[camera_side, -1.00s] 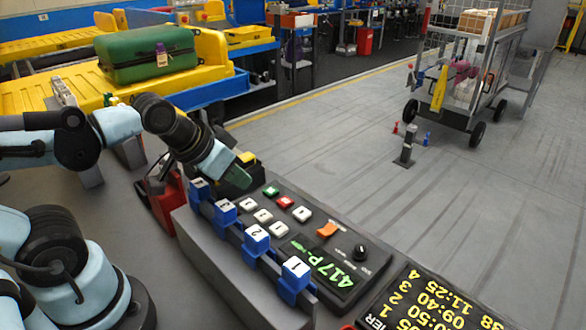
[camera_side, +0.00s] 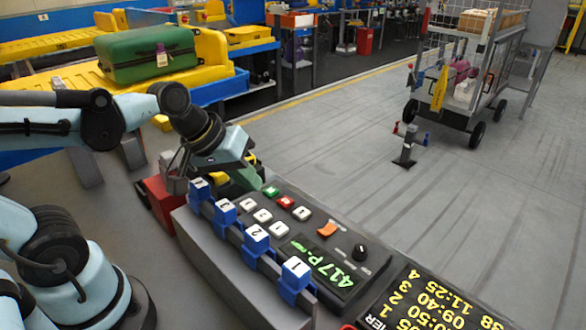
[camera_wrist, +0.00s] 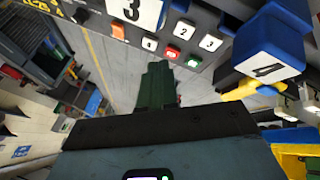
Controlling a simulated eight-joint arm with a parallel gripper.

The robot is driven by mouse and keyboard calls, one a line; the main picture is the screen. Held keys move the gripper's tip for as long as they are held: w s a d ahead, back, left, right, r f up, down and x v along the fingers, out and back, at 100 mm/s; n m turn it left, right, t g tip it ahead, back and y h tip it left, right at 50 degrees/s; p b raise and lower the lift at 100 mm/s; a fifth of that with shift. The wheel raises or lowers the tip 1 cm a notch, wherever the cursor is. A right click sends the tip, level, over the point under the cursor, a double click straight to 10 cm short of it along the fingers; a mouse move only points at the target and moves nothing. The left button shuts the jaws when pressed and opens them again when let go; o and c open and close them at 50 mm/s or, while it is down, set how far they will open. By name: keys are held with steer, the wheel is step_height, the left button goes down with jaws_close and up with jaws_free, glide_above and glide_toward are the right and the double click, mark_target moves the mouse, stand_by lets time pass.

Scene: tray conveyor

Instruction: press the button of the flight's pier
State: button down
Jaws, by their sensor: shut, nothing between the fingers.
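A grey console carries a row of blue numbered buttons. The wrist view shows blue button 4 (camera_wrist: 268,52) at right and button 3 (camera_wrist: 136,12) at top. In the side view, blue buttons 1 (camera_side: 295,276), 2 (camera_side: 256,239), 3 (camera_side: 225,211) and 4 (camera_side: 200,189) run from near to far. The console display (camera_side: 322,263) shows a green "417P-" text, its end unclear. My gripper (camera_wrist: 158,72) is shut and empty, its dark green fingers pointing toward the small keys.
The dark board (camera_side: 425,305) with yellow figures is cut off at the bottom edge. Small white, green and red keys (camera_side: 284,202), an orange switch (camera_side: 327,229) and a black knob (camera_side: 361,252) sit on the console. A green suitcase (camera_side: 148,55) lies on the yellow conveyor.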

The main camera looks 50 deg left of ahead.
mark_target(276, 228)
steer(key=w+d+n+h, duration=0.1)
steer(key=n, duration=0.2)
steer(key=w+d+r+n+g+h, duration=0.1)
steer(key=n, duration=0.3)
steer(key=w+d+n+h, duration=0.1)
steer(key=n+h, duration=0.1)
steer(key=n, duration=0.1)
steer(key=shift+d+r+n+g, duration=0.15)
steer(key=shift+d+n+g, duration=0.05)
steer(key=shift+n+g, duration=0.1)
steer(key=shift+f, duration=4.4)
steer(key=shift+f, duration=0.15)
steer(key=shift+f, duration=0.3)
steer(key=shift+f, duration=0.45)
steer(key=shift+r, duration=0.9)
